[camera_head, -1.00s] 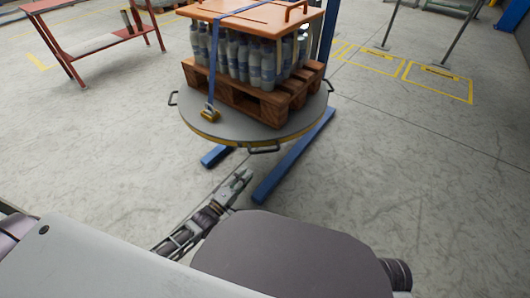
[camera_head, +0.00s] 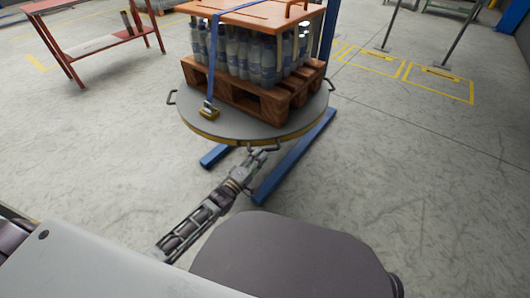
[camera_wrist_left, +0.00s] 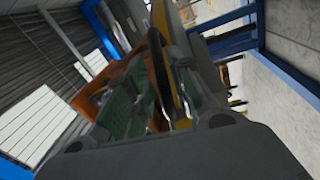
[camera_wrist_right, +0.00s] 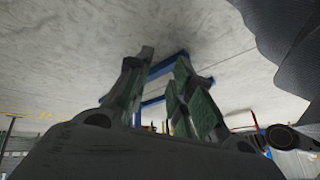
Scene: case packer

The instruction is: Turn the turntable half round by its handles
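The round grey turntable (camera_head: 232,130) with a yellowish rim stands upper middle in the head view. It carries a wooden pallet (camera_head: 232,92) of bottles. Dark handles show on its left side (camera_head: 171,97), right side (camera_head: 329,85) and front (camera_head: 277,148). My left gripper (camera_head: 257,156) is at the front handle, partly covering it. In the left wrist view, the fingers stand apart, with the dark curved handle (camera_wrist_left: 160,72) seen between them; firm contact is not clear. My right gripper (camera_wrist_right: 156,90) is open and empty in the right wrist view, and out of the head view.
Blue floor legs (camera_head: 292,158) stick out below the turntable toward me. A red table (camera_head: 95,38) stands back left.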

